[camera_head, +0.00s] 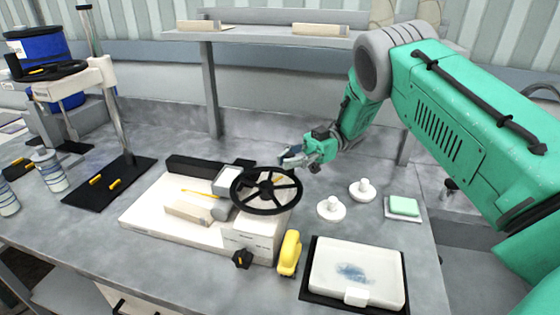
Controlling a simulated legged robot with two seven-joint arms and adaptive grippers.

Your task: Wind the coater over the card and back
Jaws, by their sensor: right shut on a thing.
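The coater is a white bench machine with a flat bed (150,222). A black spoked handwheel (266,189) stands on its right side, above a white housing (255,230). My right gripper (292,158) is at the far right rim of the handwheel, shut on it; the exact grip is small and partly hidden. A grey roller-like part (220,208) and a pale wooden-looking block (188,213) sit on the bed left of the wheel. I cannot make out the card for certain. My left gripper is not in view.
A white tray (390,262) with a blue smear lies front right, beside a yellow object (289,252). Two white knobbed discs (331,207) and a green pad (404,206) stand right of the wheel. A white stand (112,100) and blue drum (45,52) are left.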

